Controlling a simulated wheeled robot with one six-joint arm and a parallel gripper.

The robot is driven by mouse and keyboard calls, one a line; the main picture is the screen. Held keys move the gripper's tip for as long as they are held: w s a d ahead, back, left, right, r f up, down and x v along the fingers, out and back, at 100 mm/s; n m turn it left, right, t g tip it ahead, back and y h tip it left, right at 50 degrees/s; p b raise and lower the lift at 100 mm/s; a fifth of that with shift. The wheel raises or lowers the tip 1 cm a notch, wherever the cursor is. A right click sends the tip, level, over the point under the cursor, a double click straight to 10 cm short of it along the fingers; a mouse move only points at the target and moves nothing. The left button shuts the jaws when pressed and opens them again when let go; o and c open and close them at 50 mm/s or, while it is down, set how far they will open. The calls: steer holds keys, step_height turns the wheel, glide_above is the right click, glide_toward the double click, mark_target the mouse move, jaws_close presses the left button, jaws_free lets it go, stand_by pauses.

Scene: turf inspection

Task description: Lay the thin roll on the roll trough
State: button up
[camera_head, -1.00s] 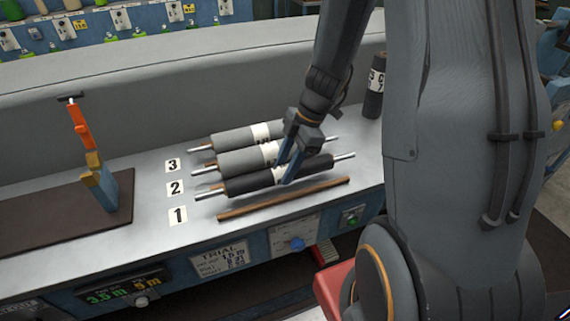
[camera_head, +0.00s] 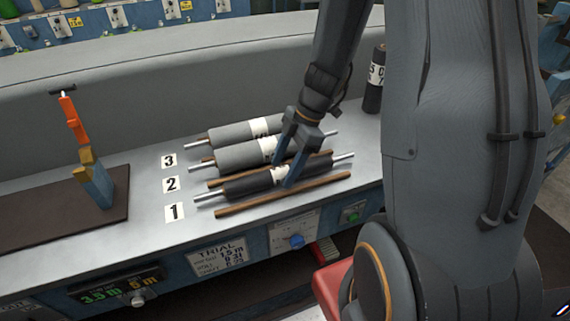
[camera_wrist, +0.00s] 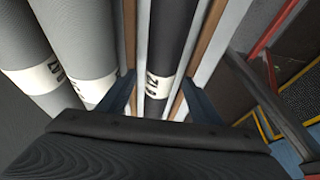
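The thin roll (camera_head: 250,185) is dark with pale metal ends and a white label. It lies low between two brown strips, the front one (camera_head: 310,190) and a rear one partly hidden; these appear to form the roll trough. In the wrist view the roll (camera_wrist: 172,40) runs between the brown strips, with pale surface on both sides. My gripper (camera_head: 287,172) is down over the roll's middle. In the wrist view its blue fingers (camera_wrist: 158,92) stand either side of the roll with small gaps, so it looks open.
Two thicker grey rolls (camera_head: 232,157) (camera_head: 228,134) lie just behind, close to my gripper. Number cards 1, 2 and 3 lie to the left. A dark roll (camera_head: 373,85) stands upright at the back right. An orange-handled tool (camera_head: 74,122) stands in a block on a brown mat (camera_head: 50,228).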

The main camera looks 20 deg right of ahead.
steer(key=shift+b+v, duration=0.45)
steer(key=shift+v, duration=3.5)
steer(key=shift+a, duration=0.1)
steer(key=shift+s+a+f+m+h, duration=0.1)
steer(key=shift+s+a+m+h, duration=0.2)
steer(key=shift+s+m, duration=0.4)
steer(key=s+a+m+h, duration=0.3)
steer(key=s+m, duration=0.5)
steer(key=m, duration=0.8)
steer(key=shift+a+f+m+h, duration=0.25)
steer(key=shift+f+m+h, duration=0.05)
steer(key=shift+h, duration=0.2)
steer(key=shift+r, duration=0.25)
